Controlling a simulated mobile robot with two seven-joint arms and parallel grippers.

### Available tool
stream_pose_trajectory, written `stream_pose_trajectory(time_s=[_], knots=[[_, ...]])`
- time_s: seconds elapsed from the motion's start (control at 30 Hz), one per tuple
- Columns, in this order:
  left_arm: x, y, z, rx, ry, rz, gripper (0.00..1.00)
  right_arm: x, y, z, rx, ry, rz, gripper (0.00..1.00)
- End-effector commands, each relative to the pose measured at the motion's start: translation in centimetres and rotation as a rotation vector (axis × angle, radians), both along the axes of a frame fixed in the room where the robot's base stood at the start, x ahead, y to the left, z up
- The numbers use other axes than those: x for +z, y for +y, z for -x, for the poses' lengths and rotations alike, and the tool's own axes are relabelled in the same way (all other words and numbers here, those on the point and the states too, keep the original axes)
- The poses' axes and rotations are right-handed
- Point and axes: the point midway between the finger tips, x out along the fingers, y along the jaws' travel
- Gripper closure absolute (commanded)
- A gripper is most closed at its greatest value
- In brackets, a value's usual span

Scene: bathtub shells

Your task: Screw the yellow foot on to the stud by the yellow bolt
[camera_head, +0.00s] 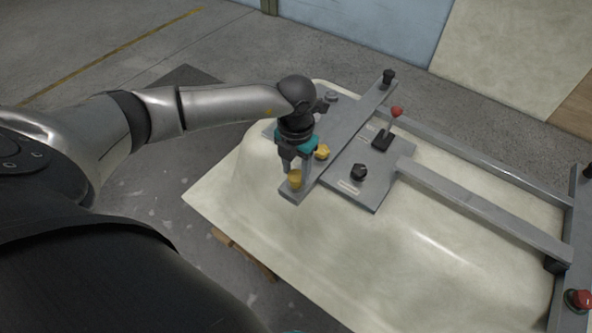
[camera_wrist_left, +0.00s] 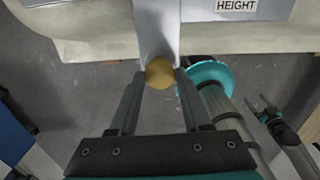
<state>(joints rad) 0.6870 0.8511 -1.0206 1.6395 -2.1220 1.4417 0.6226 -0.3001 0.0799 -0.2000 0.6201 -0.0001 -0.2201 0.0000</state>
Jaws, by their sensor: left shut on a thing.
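The yellow foot (camera_head: 295,180) is a small yellow knob at the near end of the grey crossbar, which lies over the pale tub shell. My left gripper (camera_head: 296,174) points down and is shut on the foot. In the left wrist view the foot (camera_wrist_left: 160,73) sits between my two fingertips (camera_wrist_left: 161,76), against the end of the bar. The stud is hidden, and I cannot tell how far the foot sits on it.
The tub shell (camera_head: 440,270) carries a grey frame with long rails (camera_head: 480,208). A black knob (camera_head: 359,172), a black foot (camera_head: 388,77) and a red knob (camera_head: 397,112) stand close by. A white HEIGHT label (camera_wrist_left: 236,6) shows on the plate.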

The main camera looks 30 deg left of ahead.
Motion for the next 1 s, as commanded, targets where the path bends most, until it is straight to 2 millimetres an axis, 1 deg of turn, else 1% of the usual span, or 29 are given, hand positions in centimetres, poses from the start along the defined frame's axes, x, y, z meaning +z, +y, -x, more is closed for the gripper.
stream_pose_trajectory(time_s=[0.03,0.13,0.17,0.43,0.47,0.67,0.77,0.87,0.97,1.0], knots=[[-0.1,0.1,-0.1,-0.06,-0.003,-0.002,1.0,-0.5,0.0,0.0,0.0,0.0,0.0,0.18],[-0.1,0.0,-0.1,-0.182,-0.004,-0.002,1.0,-0.9,0.0,0.0,0.0,0.0,0.0,0.18],[0.0,0.0,-0.1,-0.173,-0.002,-0.001,0.49,-0.7,0.0,0.0,0.0,0.0,0.0,0.18],[0.0,0.0,0.0,-0.167,-0.001,0.0,0.18,-0.6,0.0,0.0,0.0,0.0,0.0,0.18],[0.0,0.0,0.0,-0.167,-0.001,0.0,0.17,-0.6,0.0,0.0,0.0,0.0,0.0,0.18],[0.0,0.0,0.0,-0.165,0.0,0.0,0.17,-0.6,0.0,0.0,0.0,0.0,0.0,0.18],[0.4,0.0,0.0,-0.165,-0.001,0.0,0.17,-0.6,0.0,0.0,0.0,0.0,0.0,0.18],[1.4,0.0,-0.1,-0.164,-0.002,0.0,0.17,-0.4,0.0,0.0,0.0,0.0,0.0,0.18],[3.4,0.1,-0.1,-0.166,-0.005,-0.001,0.17,-0.1,0.0,0.0,0.0,0.0,0.0,0.18],[4.3,0.0,-0.1,-0.166,-0.005,-0.001,0.17,-0.1,0.0,0.0,0.0,0.0,0.0,0.18]])
